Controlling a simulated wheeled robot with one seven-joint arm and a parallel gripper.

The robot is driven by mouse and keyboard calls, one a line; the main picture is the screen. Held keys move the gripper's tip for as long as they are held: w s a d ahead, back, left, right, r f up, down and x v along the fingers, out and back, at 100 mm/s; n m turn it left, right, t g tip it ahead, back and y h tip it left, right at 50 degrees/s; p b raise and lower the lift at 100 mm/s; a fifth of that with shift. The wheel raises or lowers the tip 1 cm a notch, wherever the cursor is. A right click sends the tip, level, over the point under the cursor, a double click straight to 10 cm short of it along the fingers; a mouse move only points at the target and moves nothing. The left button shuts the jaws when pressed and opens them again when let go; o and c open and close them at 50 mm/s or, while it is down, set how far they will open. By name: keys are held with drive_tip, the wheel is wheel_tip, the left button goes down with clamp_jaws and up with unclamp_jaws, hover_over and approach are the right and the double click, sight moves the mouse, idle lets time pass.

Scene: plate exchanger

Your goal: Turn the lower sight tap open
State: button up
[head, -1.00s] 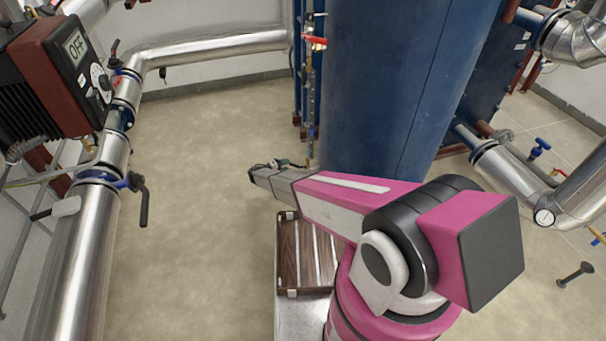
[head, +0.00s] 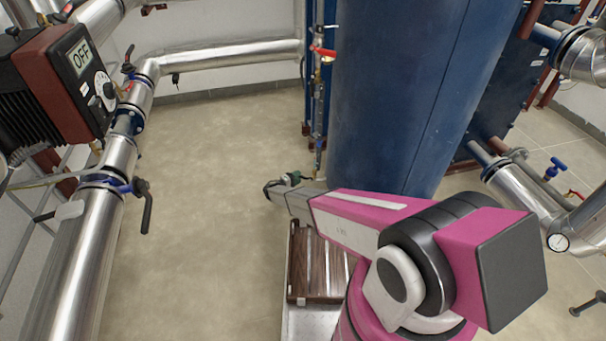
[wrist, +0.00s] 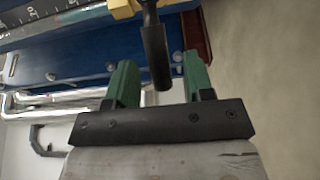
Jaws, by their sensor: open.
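In the wrist view my gripper (wrist: 158,62) is open, with two green fingers apart. A black lever handle (wrist: 155,45) hangs from a yellow fitting (wrist: 124,9) and lies between the fingers in the picture, with a gap on each side. I cannot tell how deep it sits between them. This looks like the lower sight tap. In the head view my gripper (head: 284,181) is low, near the foot of the sight pipe (head: 318,110); the lower tap cannot be made out there. A red tap lever (head: 323,52) is higher on that pipe.
A large blue cylinder (head: 390,90) stands just right of the sight pipe. A graduated scale (wrist: 40,22) is at the wrist view's upper left. Silver pipes and a pump box reading OFF (head: 80,55) are on the left. The floor (head: 210,200) between is clear.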

drive_tip(key=shift+x, duration=0.9)
clamp_jaws()
